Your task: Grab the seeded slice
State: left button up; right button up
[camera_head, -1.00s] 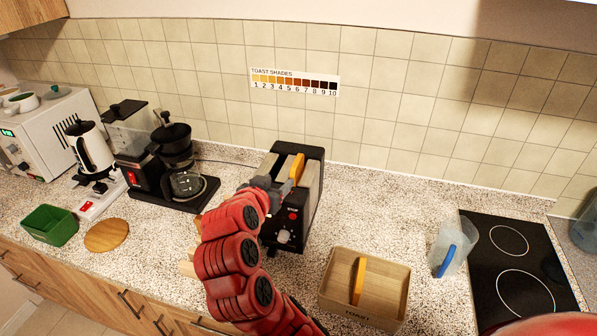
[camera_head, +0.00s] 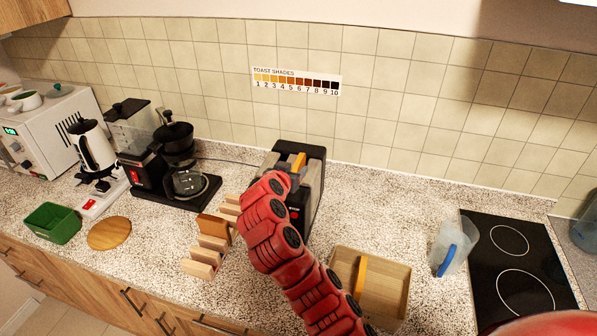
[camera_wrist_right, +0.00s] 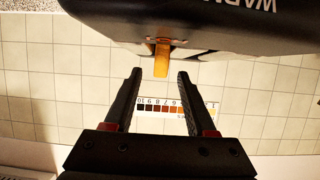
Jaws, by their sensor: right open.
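A golden-brown bread slice (camera_head: 299,161) sticks up from the slot of the black and grey toaster (camera_head: 318,168). The slice (camera_wrist_right: 162,60) also shows in the right wrist view, between the lines of my fingers. My right gripper (camera_wrist_right: 160,88) is open and empty, its fingertips close to the slice's exposed end. I cannot tell whether they touch it. Another slice (camera_head: 361,277) stands in the wooden box, and a browner slice (camera_head: 213,228) stands in the wooden rack. Seeds cannot be made out on any slice. My left gripper is out of view.
The wooden rack (camera_head: 200,268) stands left of my arm, and the wooden box (camera_head: 396,285) is to its right. A coffee maker (camera_head: 180,160) is left of the toaster. A jug (camera_head: 455,247) stands beside the black hob (camera_head: 510,255). Counter between toaster and jug is clear.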

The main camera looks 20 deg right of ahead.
aim_at(295, 167)
jog(key=p+x, duration=0.2)
jog(key=x, duration=0.1)
jog(key=shift+w+d+f, duration=0.3)
jog(key=shift+w+f, duration=0.1)
jog(key=shift+w, duration=0.05)
grip_shut()
